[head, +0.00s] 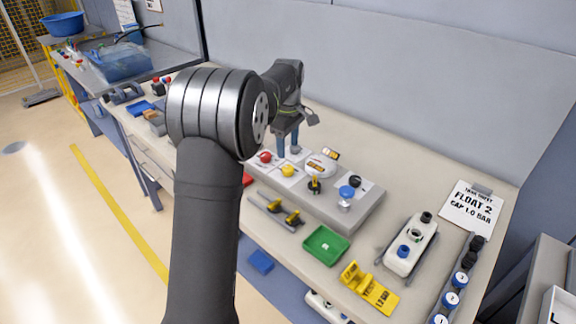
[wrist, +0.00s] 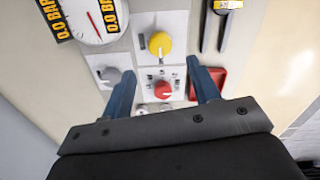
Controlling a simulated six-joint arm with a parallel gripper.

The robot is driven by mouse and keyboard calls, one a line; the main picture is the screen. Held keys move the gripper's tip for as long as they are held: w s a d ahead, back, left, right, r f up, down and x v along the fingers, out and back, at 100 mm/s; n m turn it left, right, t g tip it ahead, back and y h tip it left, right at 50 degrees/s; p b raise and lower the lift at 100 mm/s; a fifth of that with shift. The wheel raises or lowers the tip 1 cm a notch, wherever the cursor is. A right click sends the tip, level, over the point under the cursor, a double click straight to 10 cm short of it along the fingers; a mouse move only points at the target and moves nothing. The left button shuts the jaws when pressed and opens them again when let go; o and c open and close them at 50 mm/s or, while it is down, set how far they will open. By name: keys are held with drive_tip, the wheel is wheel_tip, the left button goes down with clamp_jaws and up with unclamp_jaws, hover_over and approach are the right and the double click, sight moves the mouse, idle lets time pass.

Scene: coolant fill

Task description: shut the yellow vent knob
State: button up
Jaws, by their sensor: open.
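The yellow vent knob (head: 288,170) is on a white plate on the grey panel box, and shows in the wrist view (wrist: 160,44) with a small dark mark on its face. My gripper (head: 288,151) is open and empty above the back left of the panel. In the wrist view its two blue fingers (wrist: 161,70) point towards the panel. The yellow knob lies just beyond the fingertips, and a red knob (wrist: 161,89) shows between the fingers. I cannot tell the exact height of the fingertips above the panel.
A red tray (wrist: 208,84) lies beside the panel. A green tray (head: 326,245) and yellow-handled tools (head: 283,211) lie in front. The wall is close behind.

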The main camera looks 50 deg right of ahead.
sight(288, 168)
wheel_tip(288, 168, down, 8)
drive_tip(key=shift+f, duration=0.2)
drive_tip(key=c, duration=1)
